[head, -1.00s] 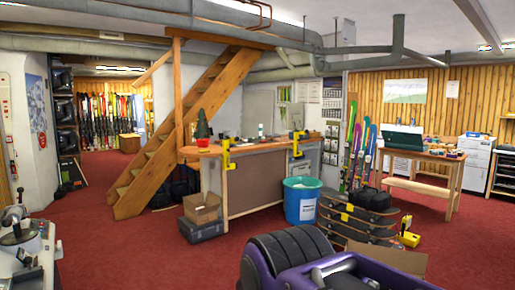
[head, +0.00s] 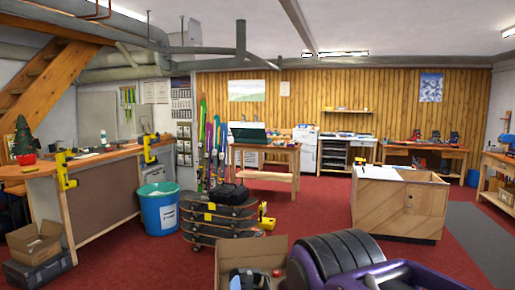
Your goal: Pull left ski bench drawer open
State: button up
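No drawer that I can clearly tell as the left ski bench drawer shows in the head view. A wooden cabinet (head: 385,205) with a pale top stands on the floor at right. Its right-hand face looks like a closed front with a small dark spot, too small to tell as a handle. A long counter (head: 108,200) with yellow clamps (head: 66,170) stands at left; its brown panel shows no drawer. A workbench (head: 440,148) stands along the back wall, and another bench (head: 495,160) is cut off at the right edge.
A blue bin (head: 159,210), a stack of boards (head: 218,222), and an open cardboard box (head: 250,252) stand left of centre. A wooden table (head: 265,150) stands behind them. Red carpet is free between that table and the cabinet. A grey floor strip (head: 475,235) runs at right.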

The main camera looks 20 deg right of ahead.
aim_at(389, 150)
jog(key=z, duration=1.35)
jog(key=i+l+z, duration=0.15)
jog(key=z, duration=0.15)
jog(key=i+l+z, duration=0.25)
jog(key=i, duration=0.15)
jog(key=i+l+z, duration=0.25)
jog(key=i, duration=0.2)
jog(key=i+l+u, duration=0.1)
jog(key=i, duration=0.45)
jog(key=i+l+u, duration=0.1)
jog(key=i, duration=0.5)
jog(key=i+u, duration=0.45)
jog(key=i, duration=0.65)
jog(key=i+z, duration=0.3)
jog(key=i, duration=0.25)
jog(key=i+z, duration=0.35)
jog(key=i, duration=0.15)
jog(key=i+j+z, duration=0.1)
jog(key=i+z, duration=0.3)
jog(key=i, duration=0.75)
jog(key=i+z, duration=0.1)
jog(key=i, duration=1.15)
